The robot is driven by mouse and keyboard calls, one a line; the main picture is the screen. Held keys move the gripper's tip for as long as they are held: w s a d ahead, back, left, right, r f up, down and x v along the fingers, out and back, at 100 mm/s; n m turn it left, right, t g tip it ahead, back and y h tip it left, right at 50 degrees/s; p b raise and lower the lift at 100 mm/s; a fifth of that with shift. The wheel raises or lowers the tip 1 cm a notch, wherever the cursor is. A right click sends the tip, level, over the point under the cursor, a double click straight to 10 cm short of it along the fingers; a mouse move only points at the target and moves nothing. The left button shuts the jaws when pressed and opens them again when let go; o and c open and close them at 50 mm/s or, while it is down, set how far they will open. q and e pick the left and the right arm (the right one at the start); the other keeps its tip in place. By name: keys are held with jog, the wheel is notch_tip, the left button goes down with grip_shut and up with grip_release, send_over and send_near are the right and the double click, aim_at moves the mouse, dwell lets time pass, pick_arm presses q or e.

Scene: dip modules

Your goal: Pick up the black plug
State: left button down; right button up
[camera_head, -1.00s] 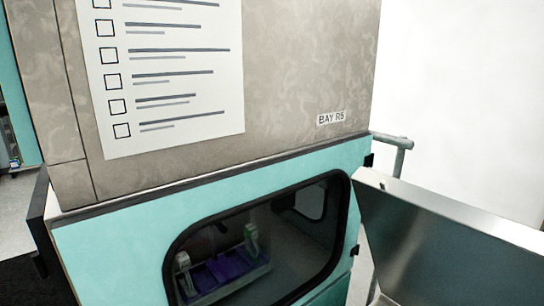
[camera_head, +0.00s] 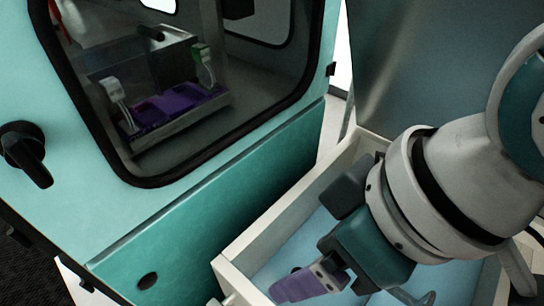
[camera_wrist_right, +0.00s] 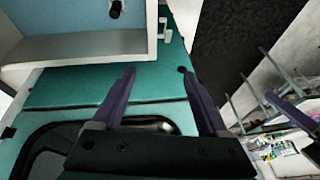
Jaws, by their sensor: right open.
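A small black cylindrical piece (camera_wrist_right: 116,8) shows at the top of the right wrist view, in the pale blue tray; it looks like the black plug, partly cut by the frame edge. I cannot make it out in the tray in the head view. My right gripper (camera_head: 290,289) hangs over the tray's near left part in the head view. In the wrist view its two purple fingers (camera_wrist_right: 159,73) are apart with nothing between them. A purple finger-like part (camera_wrist_right: 290,110) at the right of the wrist view may be my left gripper.
The pale-rimmed tray (camera_head: 240,244) stands beside the teal cabinet (camera_head: 215,225). The cabinet has a black knob (camera_head: 28,152) and a dark round spot (camera_head: 148,280). Behind its window, a metal box (camera_head: 170,60) and a purple rack (camera_head: 178,104) show. A metal panel (camera_head: 420,60) rises behind the tray.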

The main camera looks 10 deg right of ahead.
jog(key=w+a+f+n+g+h+b, duration=0.1)
jog(key=w+f+n+b, duration=0.15)
jog(key=f+b, duration=0.65)
jog(key=w+f+n+g+b, duration=0.1)
jog(key=w+f+b, duration=0.2)
jog(key=f+b, duration=0.65)
jog(key=w+d+f+b, duration=0.1)
jog(key=w+f+b, duration=0.1)
jog(key=b, duration=0.3)
jog(key=w+d+f+h+b, duration=0.1)
jog(key=w+d+f+b, duration=0.1)
jog(key=f+b, duration=0.3)
jog(key=w+d+f+h+b, duration=0.1)
jog(key=w+d+f+b, duration=0.1)
jog(key=f+b, duration=0.2)
jog(key=shift+f+b, duration=0.15)
jog(key=shift+b, duration=0.85)
jog(key=shift+w+d+h, duration=0.1)
jog(key=shift+d+h, duration=0.2)
jog(key=shift+f+b, duration=0.35)
jog(key=shift+b, duration=0.05)
notch_tip(320, 180, down, 3)
jog(key=shift+f+b, duration=0.2)
jog(key=shift+b, duration=0.2)
jog(key=f, duration=0.2)
jog(key=f+b, duration=0.2)
jog(key=f, duration=0.1)
jog(key=shift+w+a+f, duration=0.1)
jog(key=shift+w+f, duration=0.2)
jog(key=shift+f, duration=0.05)
